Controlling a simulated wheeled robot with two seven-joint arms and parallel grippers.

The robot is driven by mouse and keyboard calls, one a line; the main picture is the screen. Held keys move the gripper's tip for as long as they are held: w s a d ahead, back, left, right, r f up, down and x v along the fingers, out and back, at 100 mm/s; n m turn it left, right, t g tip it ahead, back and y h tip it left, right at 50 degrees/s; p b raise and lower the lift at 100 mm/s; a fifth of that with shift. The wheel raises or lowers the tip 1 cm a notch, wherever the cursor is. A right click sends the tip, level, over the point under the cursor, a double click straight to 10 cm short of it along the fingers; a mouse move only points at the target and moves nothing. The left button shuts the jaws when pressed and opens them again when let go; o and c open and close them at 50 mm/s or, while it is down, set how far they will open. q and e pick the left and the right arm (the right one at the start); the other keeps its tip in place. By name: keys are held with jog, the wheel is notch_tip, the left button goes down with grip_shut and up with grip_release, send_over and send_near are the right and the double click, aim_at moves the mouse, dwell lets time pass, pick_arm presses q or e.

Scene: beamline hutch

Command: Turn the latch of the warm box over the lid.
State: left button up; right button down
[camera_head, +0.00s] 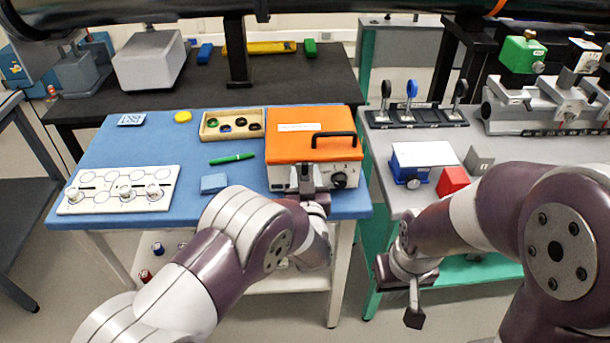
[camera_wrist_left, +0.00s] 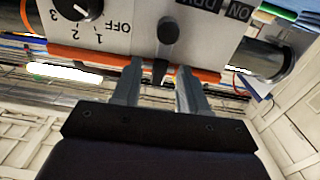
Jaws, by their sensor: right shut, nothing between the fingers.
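The warm box (camera_head: 280,178) has an orange lid (camera_head: 290,150) with a black handle, and the lid lies closed on it. My left gripper (camera_head: 306,180) is at the middle of the box's front face and hides the latch in the head view. In the left wrist view, the dark latch (camera_wrist_left: 168,32) has a round pivot, and its narrow arm points toward the orange lid edge (camera_wrist_left: 90,60), seeming to cross it. My left gripper (camera_wrist_left: 160,78) is open, with one finger on each side of the latch arm. My right gripper (camera_head: 413,305) is shut and empty, low before the grey table.
A dial (camera_wrist_left: 77,8) is on the box front. A wooden tray (camera_head: 232,124), a green pen (camera_head: 232,159) and a blue block (camera_head: 213,184) lie left of the box on the blue table (camera_head: 150,150). A red block (camera_head: 453,181) stands on the grey table to the right.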

pick_arm(q)
jog(key=shift+s, duration=0.1)
jog(key=s+b, duration=0.1)
jog(key=s, duration=1.1)
jog(key=shift+s, duration=0.25)
